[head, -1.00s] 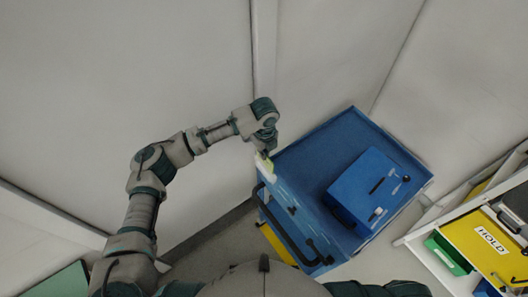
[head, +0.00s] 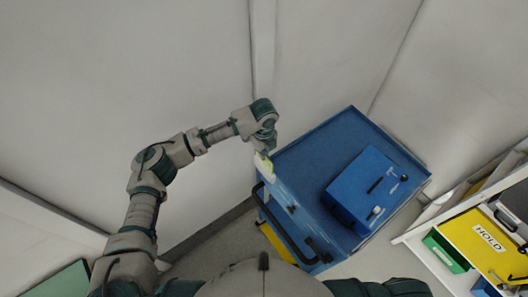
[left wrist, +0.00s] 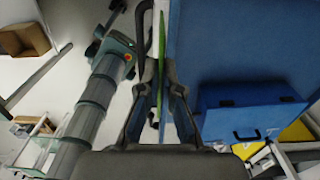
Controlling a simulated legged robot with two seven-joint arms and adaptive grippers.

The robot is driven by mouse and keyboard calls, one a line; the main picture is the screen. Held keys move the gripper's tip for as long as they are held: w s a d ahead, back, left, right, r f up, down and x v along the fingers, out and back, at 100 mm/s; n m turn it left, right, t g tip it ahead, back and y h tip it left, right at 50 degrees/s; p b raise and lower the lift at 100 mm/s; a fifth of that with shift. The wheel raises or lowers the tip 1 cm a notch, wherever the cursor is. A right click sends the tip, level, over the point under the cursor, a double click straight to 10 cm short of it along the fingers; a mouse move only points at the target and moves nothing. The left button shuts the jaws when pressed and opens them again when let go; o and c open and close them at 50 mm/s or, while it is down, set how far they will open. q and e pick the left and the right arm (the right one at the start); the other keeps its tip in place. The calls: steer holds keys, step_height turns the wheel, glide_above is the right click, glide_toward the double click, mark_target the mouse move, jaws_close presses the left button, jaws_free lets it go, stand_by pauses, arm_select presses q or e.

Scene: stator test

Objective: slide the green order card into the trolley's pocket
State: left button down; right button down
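The green order card (left wrist: 162,42) shows almost edge-on in the left wrist view, as a thin upright strip between the fingers of my left gripper (left wrist: 161,75). Finger contact with the card is unclear. My right gripper is not in view.
A blue case (head: 366,189) lies on the trolley top. A dark handle bar (head: 284,232) runs along the trolley's near side. A shelf with a yellow HOLD panel (head: 487,240) and a green bin (head: 446,250) stands at the right. White walls stand behind the arm.

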arm_select(q)
steer(key=shift+f, duration=0.15)
steer(key=shift+a+f+b, duration=0.1)
steer(key=shift+f+b, duration=0.25)
steer(key=shift+f, duration=0.95)
steer(key=shift+f, duration=0.2)
steer(key=shift+f+b, duration=0.3)
steer(key=shift+f, duration=0.8)
steer(key=c, duration=1.2)
jaws_free()
steer(key=shift+c, duration=0.2)
step_height(320, 180, up, 12)
steer(key=shift+f, duration=0.1)
